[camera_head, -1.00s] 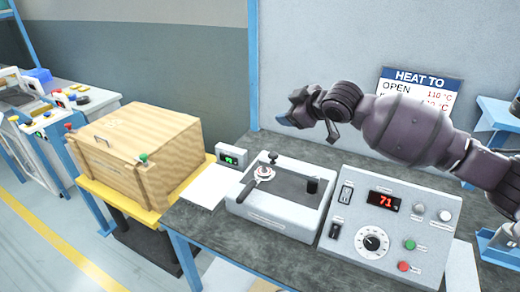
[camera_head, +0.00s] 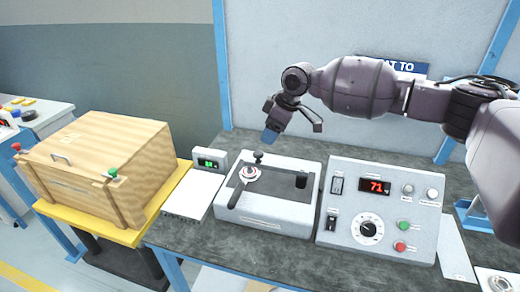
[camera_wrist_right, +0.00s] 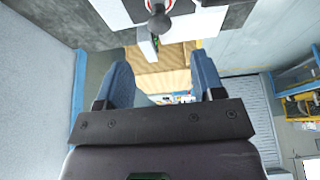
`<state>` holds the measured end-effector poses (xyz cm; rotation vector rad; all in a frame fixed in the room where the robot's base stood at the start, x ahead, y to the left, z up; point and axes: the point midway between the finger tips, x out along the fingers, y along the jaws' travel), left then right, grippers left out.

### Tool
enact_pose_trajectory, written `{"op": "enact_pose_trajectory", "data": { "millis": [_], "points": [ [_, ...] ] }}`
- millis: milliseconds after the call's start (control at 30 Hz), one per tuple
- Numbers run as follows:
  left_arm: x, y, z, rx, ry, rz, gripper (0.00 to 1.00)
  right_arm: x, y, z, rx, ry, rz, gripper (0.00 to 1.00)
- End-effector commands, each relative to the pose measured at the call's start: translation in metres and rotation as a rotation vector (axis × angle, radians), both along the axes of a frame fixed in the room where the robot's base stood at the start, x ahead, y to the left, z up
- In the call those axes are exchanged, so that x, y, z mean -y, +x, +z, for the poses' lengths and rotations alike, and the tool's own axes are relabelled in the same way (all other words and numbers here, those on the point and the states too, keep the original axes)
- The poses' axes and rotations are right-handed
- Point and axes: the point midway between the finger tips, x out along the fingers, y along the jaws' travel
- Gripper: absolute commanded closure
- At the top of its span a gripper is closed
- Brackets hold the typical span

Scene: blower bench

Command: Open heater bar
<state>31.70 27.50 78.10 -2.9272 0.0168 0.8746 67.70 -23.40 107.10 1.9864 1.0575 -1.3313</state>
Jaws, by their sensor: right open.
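A light grey device (camera_head: 270,207) with a dark top plate sits on the bench. It carries a black lever handle (camera_head: 236,196) with a red-and-white round hub, a black ball knob (camera_head: 258,157) at the back and a black post (camera_head: 301,180) at the right. I cannot tell which part is the heater bar. My right gripper (camera_head: 270,135) hangs open and empty above the back of this device, near the ball knob. In the right wrist view its two blue fingers (camera_wrist_right: 163,85) are apart, and the ball knob (camera_wrist_right: 158,22) shows beyond them. My left gripper is out of view.
A control box (camera_head: 384,212) with a red display of 71, a dial and buttons stands right of the device. A wooden crate (camera_head: 100,165) stands farther left. A sign is partly hidden behind my arm.

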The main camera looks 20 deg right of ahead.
Motion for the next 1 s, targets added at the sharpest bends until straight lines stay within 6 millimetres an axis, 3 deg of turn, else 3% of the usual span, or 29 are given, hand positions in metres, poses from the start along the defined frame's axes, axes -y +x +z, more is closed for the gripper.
{"op": "enact_pose_trajectory", "data": {
  "millis": [200,400,900,1000],
  "points": [
    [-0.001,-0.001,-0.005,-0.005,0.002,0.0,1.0,-0.013,0.009,-0.037,-0.002,0.0,-0.001,0.38],
    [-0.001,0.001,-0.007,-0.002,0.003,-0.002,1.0,-0.021,0.014,-0.061,0.0,0.0,0.0,0.38],
    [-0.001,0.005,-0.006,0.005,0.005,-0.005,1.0,-0.025,0.017,-0.072,0.003,0.001,-0.001,0.38],
    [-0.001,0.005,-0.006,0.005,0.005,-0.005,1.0,-0.024,0.017,-0.072,0.002,0.0,-0.001,0.53]
  ]
}}
